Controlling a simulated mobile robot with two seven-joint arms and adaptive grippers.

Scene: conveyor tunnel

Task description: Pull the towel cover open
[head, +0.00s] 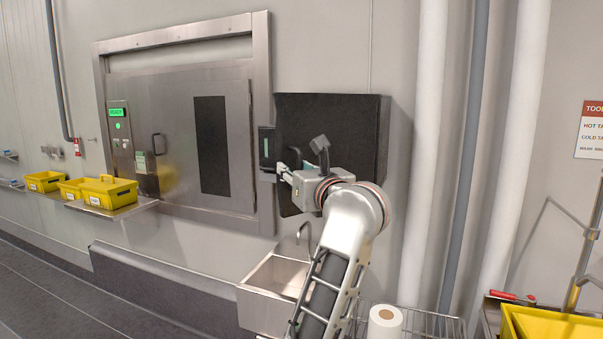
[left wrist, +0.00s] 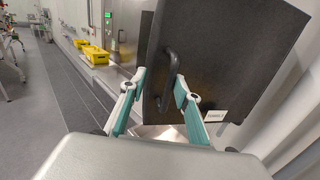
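The towel cover (head: 345,125) is a dark panel on the wall above a steel sink. It fills the middle and right of the left wrist view (left wrist: 230,60), with a black bar handle (left wrist: 171,70) near its left side and a small white label low down. My left gripper (head: 284,172) is in front of the cover's lower left part in the head view. In the left wrist view its two green-grey fingers (left wrist: 160,78) are spread apart, with the handle between and beyond the tips; contact cannot be told. My right gripper is not in view.
The steel sink (head: 275,284) with a tap is below. A steel door (head: 150,95) with a control panel is to the left. Yellow boxes (head: 108,193) sit on a shelf. White pipes (head: 430,140) run down the wall to the right. A paper roll (head: 384,323) stands on a wire rack.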

